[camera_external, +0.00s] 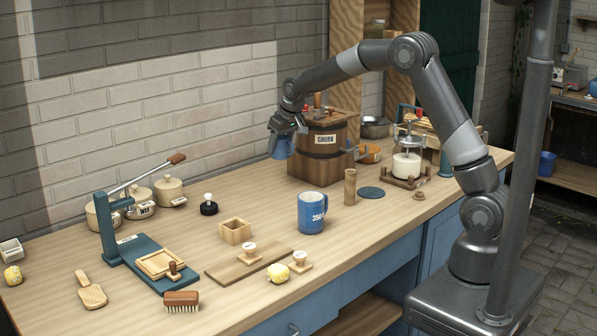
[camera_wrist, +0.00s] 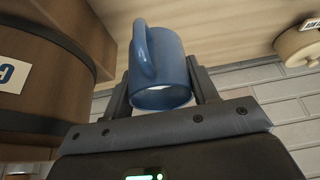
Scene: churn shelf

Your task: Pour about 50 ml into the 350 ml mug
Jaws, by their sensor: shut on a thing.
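The blue mug marked "350" (camera_external: 311,213) stands upright on the wooden table in the external view, its handle to the left. My gripper (camera_external: 285,129) is shut on a second, plain blue mug (camera_external: 281,148) and holds it above the table, just left of the churn. In the wrist view my gripper (camera_wrist: 163,98) has that plain mug (camera_wrist: 165,72) between its fingers, handle at the upper left. Something pale shows at its rim; I cannot tell if it is liquid. The "350" mug's inside is hard to make out.
The wooden churn (camera_external: 317,150) stands behind, close beside my gripper. A wooden cylinder (camera_external: 350,187) and a dark coaster (camera_external: 371,192) are right of the "350" mug. A small wooden box (camera_external: 235,231) and a board (camera_external: 248,263) lie left.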

